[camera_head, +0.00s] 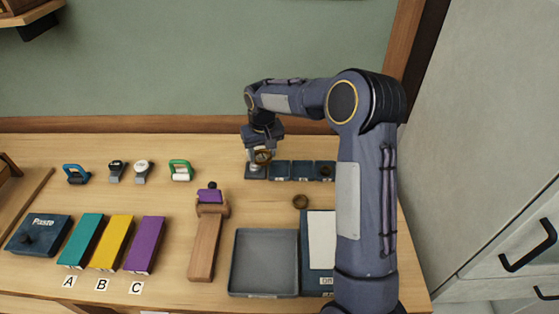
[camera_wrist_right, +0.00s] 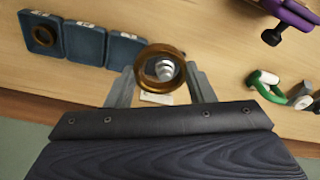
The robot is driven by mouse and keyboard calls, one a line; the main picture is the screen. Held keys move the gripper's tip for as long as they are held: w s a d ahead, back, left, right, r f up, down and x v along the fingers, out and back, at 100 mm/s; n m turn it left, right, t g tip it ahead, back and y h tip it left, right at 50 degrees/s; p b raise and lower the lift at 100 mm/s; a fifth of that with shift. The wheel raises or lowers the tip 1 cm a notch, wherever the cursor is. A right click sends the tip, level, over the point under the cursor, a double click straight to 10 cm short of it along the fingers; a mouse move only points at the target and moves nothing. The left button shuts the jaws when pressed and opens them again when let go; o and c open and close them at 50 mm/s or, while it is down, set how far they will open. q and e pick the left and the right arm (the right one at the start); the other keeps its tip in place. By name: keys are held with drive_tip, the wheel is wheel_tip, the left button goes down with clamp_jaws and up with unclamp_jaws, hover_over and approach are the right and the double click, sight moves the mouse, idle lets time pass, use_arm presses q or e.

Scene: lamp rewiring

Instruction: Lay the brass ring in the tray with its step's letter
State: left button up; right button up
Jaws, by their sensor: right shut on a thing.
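In the right wrist view the ring sits between the two fingertips. A silver part shows through its hole. Three trays stand clear of the gripper: one nearest it (camera_head: 279,171), a middle one (camera_head: 302,163) and the right one (camera_head: 318,164). A dark ring (camera_wrist_right: 42,36) lies in the end tray. The tray letters are too small to read. My left gripper is not in view.
Another brown ring (camera_head: 300,201) lies on the table in front of the trays. A large grey tray (camera_head: 264,292) and a blue board with white paper (camera_head: 321,237) stand nearer. Teal (camera_head: 80,241), yellow (camera_head: 112,243) and purple (camera_head: 145,245) blocks sit behind letters A, B, C.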

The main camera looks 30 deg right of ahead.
drive_tip(key=w+d+f, duration=0.1)
drive_tip(key=d+f, duration=0.1)
drive_tip(key=w+d+f, duration=0.1)
drive_tip(key=d+f, duration=0.2)
drive_tip(key=w+d+f, duration=0.1)
drive_tip(key=d+f, duration=0.1)
drive_tip(key=d, duration=0.1)
drive_tip(key=shift+w+f, duration=0.3)
drive_tip(key=shift+w, duration=0.05)
wheel_tip(320, 180, down, 3)
drive_tip(key=shift+d+r+b, duration=0.1)
drive_tip(key=shift+b, duration=0.4)
drive_tip(key=shift+w+f, duration=0.1)
drive_tip(key=shift+f, duration=0.15)
